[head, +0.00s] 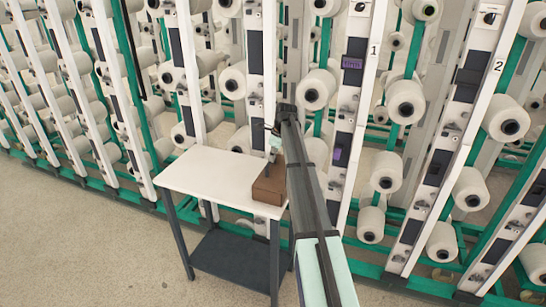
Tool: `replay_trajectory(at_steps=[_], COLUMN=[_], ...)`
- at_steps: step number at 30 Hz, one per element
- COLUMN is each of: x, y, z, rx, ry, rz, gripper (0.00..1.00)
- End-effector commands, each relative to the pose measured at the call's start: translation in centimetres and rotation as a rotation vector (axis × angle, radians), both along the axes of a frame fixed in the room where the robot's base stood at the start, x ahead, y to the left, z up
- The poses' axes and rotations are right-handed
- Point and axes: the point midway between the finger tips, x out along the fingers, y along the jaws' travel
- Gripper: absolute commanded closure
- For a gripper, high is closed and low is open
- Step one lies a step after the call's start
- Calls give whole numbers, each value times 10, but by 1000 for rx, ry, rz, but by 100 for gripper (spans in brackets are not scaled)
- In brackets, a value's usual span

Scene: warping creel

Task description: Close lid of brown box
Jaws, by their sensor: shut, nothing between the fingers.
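The brown box (268,190) stands on the right end of a small white-topped table (205,175). Its front face shows, and its right side is partly hidden by my arm. The box is small in this view, and I cannot tell how far its lid is open. My gripper (273,157) is just above the back of the box, pointing down, with its fingers shut and nothing held. I cannot tell whether the fingertips touch the box or its lid.
The creel frame with white posts, green bars and several white yarn cones (315,90) stands close behind and to the right of the table. The table has a dark lower shelf (235,262). The tabletop left of the box is clear, and the floor (90,240) at left is open.

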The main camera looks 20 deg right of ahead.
Motion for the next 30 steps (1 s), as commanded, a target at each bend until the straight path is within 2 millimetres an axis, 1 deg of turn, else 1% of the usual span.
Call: replay_trajectory(at_steps=[1, 5, 6, 8, 15, 18, 24, 30], x=[-1, -4, -5, -5, -12, -15, -18, -19], y=[2, 0, -1, -3, -10, -12, -14, -15], z=[10, 35, 44, 49, 98, 114, 133, 137], rx=[3, 0, 0, -1, -2, -3, -2, -1], ry=[-1, -5, -7, -11, -10, -11, -10, -8], rz=[2, 1, 2, 1, 1, 1, 0, 0], gripper=[100, 100, 100, 100, 100, 100, 100, 100])
